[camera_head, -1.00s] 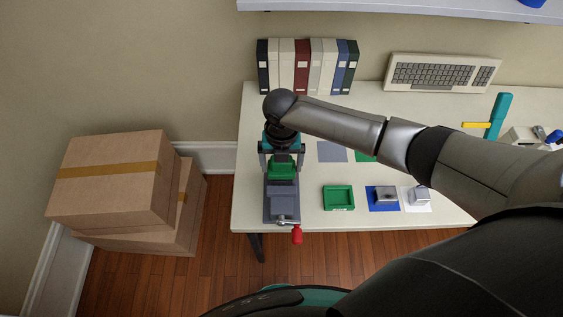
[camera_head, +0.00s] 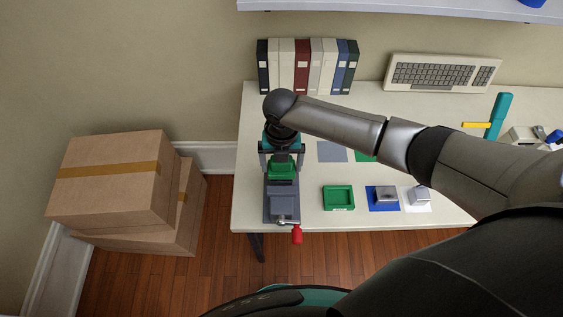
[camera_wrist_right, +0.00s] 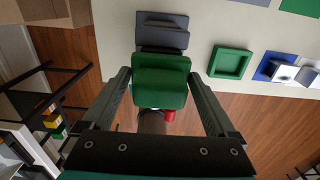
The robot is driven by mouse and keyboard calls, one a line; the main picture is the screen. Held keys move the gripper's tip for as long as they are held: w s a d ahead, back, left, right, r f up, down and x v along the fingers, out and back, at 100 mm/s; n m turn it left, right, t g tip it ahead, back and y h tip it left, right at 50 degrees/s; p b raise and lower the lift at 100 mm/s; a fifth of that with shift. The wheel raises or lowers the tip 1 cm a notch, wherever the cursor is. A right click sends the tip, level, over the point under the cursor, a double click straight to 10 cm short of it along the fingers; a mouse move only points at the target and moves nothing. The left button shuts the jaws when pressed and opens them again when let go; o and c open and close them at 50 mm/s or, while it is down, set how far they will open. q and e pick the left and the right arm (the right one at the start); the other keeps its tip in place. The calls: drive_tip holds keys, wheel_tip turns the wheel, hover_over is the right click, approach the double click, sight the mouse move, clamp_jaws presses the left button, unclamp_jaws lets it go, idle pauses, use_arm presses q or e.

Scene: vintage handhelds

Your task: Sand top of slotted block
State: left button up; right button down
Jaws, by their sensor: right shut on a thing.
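My right gripper (camera_head: 282,163) is shut on a green block (camera_head: 283,171), which may be the sander. The gripper points down over the grey vise (camera_head: 283,206) at the table's left end. In the right wrist view the green block (camera_wrist_right: 160,80) sits between the two fingers (camera_wrist_right: 160,100) and covers part of the grey vise (camera_wrist_right: 162,36). I cannot tell whether the green block touches anything beneath it. A slotted block is not clearly seen in the vise. A grey metal block (camera_head: 386,193) lies on a blue square (camera_head: 374,205). My left gripper is not in view.
A red vise handle (camera_head: 297,234) sticks out past the table's front edge. A green tray (camera_head: 338,208) and a pale block (camera_head: 419,195) on a white square stand to the right. Binders (camera_head: 302,66) and a keyboard (camera_head: 443,72) are behind. Cardboard boxes (camera_head: 112,190) stand left.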

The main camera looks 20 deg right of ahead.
drive_tip(key=shift+f+b, duration=0.4)
drive_tip(key=shift+f, duration=0.2)
drive_tip(key=shift+a, duration=0.1)
drive_tip(key=shift+w+a+r, duration=0.15)
drive_tip(key=shift+w+a, duration=0.05)
drive_tip(key=shift+a, duration=0.3)
drive_tip(key=shift+d, duration=0.1)
drive_tip(key=shift+s+d+p, duration=0.2)
drive_tip(key=shift+d+p, duration=0.1)
drive_tip(key=shift+d, duration=0.3)
drive_tip(key=shift+s+d+p, duration=0.15)
drive_tip(key=shift+d+p, duration=0.1)
drive_tip(key=shift+d, duration=0.3)
drive_tip(key=shift+a, duration=0.1)
